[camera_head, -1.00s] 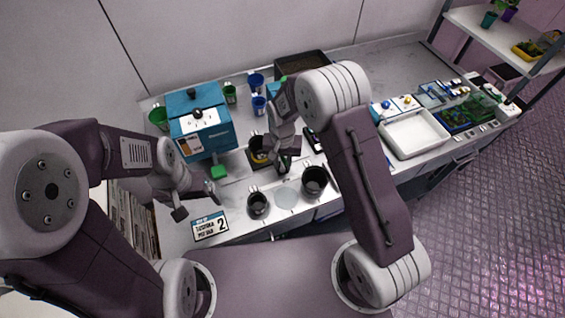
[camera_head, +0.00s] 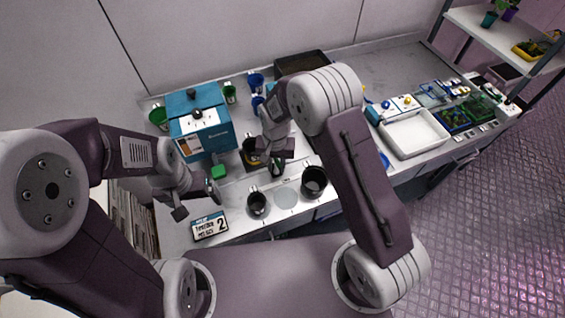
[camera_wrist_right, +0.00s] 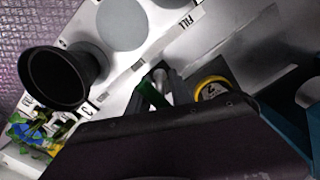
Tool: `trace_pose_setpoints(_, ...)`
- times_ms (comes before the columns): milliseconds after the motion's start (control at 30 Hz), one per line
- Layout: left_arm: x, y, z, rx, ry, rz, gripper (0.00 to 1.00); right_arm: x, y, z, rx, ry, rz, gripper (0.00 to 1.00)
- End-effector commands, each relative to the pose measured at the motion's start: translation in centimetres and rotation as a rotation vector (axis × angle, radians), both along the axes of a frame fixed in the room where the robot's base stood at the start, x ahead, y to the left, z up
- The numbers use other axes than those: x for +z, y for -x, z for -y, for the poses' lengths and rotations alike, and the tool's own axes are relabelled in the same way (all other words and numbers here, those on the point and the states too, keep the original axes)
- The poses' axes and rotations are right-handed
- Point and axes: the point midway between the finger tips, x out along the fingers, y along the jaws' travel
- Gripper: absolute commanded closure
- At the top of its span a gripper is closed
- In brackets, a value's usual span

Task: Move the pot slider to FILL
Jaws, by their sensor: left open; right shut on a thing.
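The pot slider (camera_head: 252,164), a dark carriage with yellow around a black pot (camera_head: 249,147), sits on the bench just right of the blue machine (camera_head: 203,138). In the right wrist view its yellow ring (camera_wrist_right: 212,85) shows partly, beside a green and dark piece (camera_wrist_right: 152,92). A FILL label (camera_wrist_right: 183,20) is on the white strip there. My right gripper (camera_head: 277,166) is shut on the slider's handle; its fingers are mostly hidden. My left gripper (camera_head: 197,201) is open and empty, in front of the machine.
Two dark pots (camera_head: 257,203) (camera_head: 313,182) stand at the bench front with a pale disc (camera_head: 286,197) between them. A number 2 sign (camera_head: 210,226) is at front left. Green and blue cups stand behind. A white tray (camera_head: 413,135) is at right.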

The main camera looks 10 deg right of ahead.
Motion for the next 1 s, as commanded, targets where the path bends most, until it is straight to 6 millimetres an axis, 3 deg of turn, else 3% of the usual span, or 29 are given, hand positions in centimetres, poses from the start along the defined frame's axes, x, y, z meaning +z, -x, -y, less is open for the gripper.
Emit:
trace_pose_setpoints(100, 0.3, 0.0, 0.0, 0.0, 0.0, 0.0, 0.13, 0.2, 0.7, -3.3, 0.001, -0.003, 0.004, 1.0)
trace_pose_setpoints(300, 0.4, 0.0, 0.0, 0.0, 0.0, 0.0, 0.13, 0.2, 1.8, -7.1, -0.001, -0.003, 0.004, 1.0)
trace_pose_setpoints(700, 0.4, 0.0, 0.0, 0.0, 0.0, 0.0, 0.13, 0.2, 2.0, -8.0, -0.006, -0.006, 0.005, 1.0)
trace_pose_setpoints(733, 0.4, 0.0, 0.0, 0.0, 0.0, 0.0, 0.13, 0.2, 2.0, -8.1, -0.006, -0.006, 0.005, 0.71)
trace_pose_setpoints(767, 0.4, 0.0, 0.0, 0.0, 0.0, 0.0, 0.13, 0.2, 2.0, -8.1, -0.006, -0.006, 0.005, 0.64)
trace_pose_setpoints(1000, 0.3, 0.0, 0.0, 0.0, 0.0, 0.0, 0.13, 0.1, 2.1, -8.0, -0.003, -0.003, 0.003, 0.64)
